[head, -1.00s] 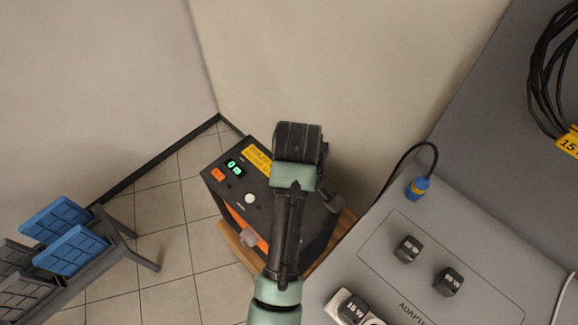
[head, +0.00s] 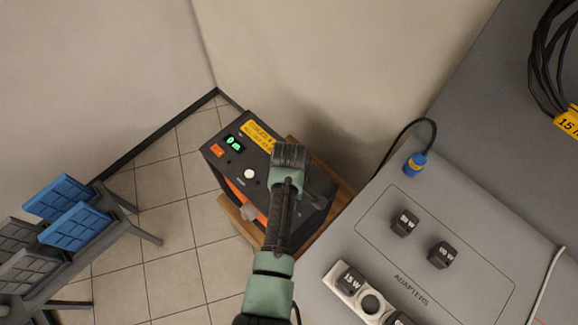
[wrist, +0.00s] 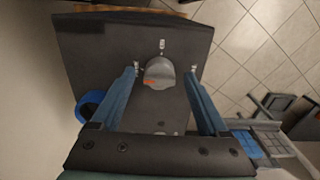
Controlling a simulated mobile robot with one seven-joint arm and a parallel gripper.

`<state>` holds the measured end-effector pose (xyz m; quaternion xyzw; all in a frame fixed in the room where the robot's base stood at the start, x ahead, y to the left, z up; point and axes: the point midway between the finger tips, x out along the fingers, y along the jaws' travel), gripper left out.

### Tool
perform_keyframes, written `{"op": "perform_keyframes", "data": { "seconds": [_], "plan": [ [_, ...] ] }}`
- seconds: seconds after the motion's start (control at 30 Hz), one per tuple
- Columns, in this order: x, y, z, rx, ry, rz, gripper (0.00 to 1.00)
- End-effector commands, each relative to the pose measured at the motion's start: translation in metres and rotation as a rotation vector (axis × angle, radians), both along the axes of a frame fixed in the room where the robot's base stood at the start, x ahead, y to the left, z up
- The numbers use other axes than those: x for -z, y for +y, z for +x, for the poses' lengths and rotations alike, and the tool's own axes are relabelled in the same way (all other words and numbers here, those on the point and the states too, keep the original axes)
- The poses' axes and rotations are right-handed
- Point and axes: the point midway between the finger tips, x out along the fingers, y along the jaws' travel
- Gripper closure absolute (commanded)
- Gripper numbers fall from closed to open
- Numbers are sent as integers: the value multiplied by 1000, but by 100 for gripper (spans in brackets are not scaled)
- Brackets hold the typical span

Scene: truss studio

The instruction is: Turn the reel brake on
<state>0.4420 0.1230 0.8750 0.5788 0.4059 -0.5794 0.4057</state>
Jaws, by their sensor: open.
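The reel unit is a black box (head: 225,160) with an orange side, a green "0 m" display and a yellow label. In the wrist view, a rounded grey knob (wrist: 158,72) with a small orange mark sits on a dark face (wrist: 100,45) of the unit. My gripper (wrist: 164,72) is open, with one blue finger on each side of the knob. Contact with the knob cannot be made out. In the head view, my arm end covers part of the box, and the fingertips are hidden.
The box stands on a wooden base (head: 330,225) in the wall corner. A grey adapter table (head: 400,270) with several adapters stands close on the right. A rack with blue panels (head: 75,225) is at the left. Tiled floor (head: 170,240) lies clear between rack and box.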

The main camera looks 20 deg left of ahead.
Motion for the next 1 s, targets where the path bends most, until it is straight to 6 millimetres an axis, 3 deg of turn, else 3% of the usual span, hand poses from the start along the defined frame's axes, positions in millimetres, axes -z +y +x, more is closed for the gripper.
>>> {"op": "perform_keyframes", "data": {
  "seconds": [0.37,0.8,1.0],
  "plan": [
    [5,0,0,0,-1,0,22],
    [5,0,0,0,-1,0,100],
    [5,0,0,7,-1,0,100]
  ]
}}
